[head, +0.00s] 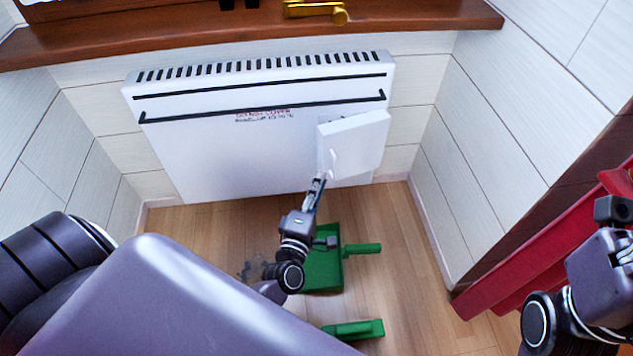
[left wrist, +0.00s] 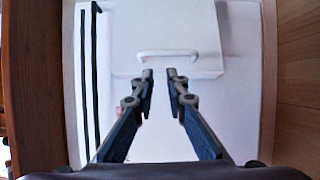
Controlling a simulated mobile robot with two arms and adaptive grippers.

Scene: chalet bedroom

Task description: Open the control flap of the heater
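The white heater (head: 230,160) is fixed low on the wall, with dark slots along its top and two black bars across its front. A white bar handle (head: 333,161) sits on the flap. In the left wrist view the handle (left wrist: 167,53) lies just beyond the fingertips. My left gripper (left wrist: 160,75) is open, with a narrow empty gap, apart from the handle. My right gripper (head: 613,210) is partly cut off at the right edge.
A green dustpan (head: 323,268) lies on the wooden floor under my left arm, with another green handled item (head: 354,330) nearer. A wooden sill (head: 240,25) runs above the heater. A red object (head: 555,255) stands at the right.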

